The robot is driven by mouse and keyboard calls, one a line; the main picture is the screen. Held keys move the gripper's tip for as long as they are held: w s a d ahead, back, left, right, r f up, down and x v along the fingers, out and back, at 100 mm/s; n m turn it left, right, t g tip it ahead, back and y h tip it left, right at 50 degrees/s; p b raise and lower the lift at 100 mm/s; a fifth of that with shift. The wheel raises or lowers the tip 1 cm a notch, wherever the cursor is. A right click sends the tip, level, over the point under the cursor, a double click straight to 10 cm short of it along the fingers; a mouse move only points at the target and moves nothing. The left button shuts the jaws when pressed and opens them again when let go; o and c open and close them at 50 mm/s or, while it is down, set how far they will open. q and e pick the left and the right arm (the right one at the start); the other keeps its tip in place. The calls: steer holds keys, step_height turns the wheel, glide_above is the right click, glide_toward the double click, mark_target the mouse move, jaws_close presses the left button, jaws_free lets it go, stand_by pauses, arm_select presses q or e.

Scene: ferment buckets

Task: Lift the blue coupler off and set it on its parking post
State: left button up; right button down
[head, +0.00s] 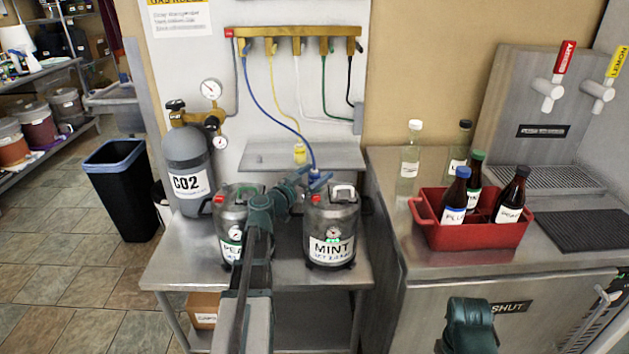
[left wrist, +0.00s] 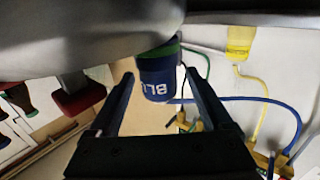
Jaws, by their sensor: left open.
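The blue coupler (head: 316,176) sits on top of the keg labelled MINT (head: 331,236), with a blue hose (head: 272,104) rising from it to the manifold. My left gripper (head: 304,180) is open right beside the coupler. In the left wrist view the coupler (left wrist: 158,76), with part of its lettering showing, stands between the two open fingers (left wrist: 158,84). I cannot tell whether a finger touches it. The shelf (head: 262,158) behind the kegs carries the yellow coupler (head: 300,153). I cannot make out an empty parking post. My right gripper is not in view.
A second keg (head: 228,218) stands left of MINT, partly hidden by my left arm. A CO2 cylinder (head: 187,160) with gauges stands behind it. A red crate (head: 432,229) with several bottles is on the right counter. Several hoses hang from the brass manifold (head: 290,32).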

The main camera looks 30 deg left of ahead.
arm_select(q)
steer(key=shift+c, duration=0.2)
jaws_close()
steer(key=shift+r, duration=0.1)
